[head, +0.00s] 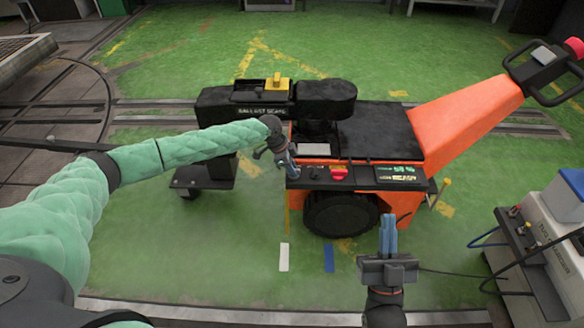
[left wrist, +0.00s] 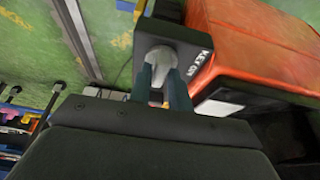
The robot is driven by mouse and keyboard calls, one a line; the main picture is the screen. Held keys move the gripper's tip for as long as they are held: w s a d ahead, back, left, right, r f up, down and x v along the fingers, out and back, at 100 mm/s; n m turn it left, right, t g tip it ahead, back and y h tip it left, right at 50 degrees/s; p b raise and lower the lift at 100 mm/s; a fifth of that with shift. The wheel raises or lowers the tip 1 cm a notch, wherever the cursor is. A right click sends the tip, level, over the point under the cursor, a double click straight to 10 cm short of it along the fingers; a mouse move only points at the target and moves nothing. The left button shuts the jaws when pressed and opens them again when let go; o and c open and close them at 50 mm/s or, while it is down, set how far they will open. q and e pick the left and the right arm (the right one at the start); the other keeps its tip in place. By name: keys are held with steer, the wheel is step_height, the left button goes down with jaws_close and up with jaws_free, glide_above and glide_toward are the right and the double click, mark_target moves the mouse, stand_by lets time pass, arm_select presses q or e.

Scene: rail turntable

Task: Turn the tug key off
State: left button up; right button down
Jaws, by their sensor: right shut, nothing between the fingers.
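The tug (head: 385,130) is orange with a black top and a dark control panel on its near side. The tug key (left wrist: 160,60) is a grey knob on a dark plate with white lettering, in the left wrist view. My left gripper (head: 291,166) is at the left end of the panel. In the left wrist view its two blue fingers (left wrist: 160,88) are on either side of the key and appear shut on it. In the head view the gripper hides the key. My right gripper (head: 388,236) is shut and empty, in front of the tug and apart from it.
A red knob (head: 339,173) and a green-lit display (head: 396,172) are on the panel. The tug's handle (head: 548,65) rises at upper right. A black ballast unit (head: 245,100) adjoins at left. A grey cabinet with cables (head: 540,240) stands at right.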

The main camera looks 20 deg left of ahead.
arm_select(q)
jaws_close()
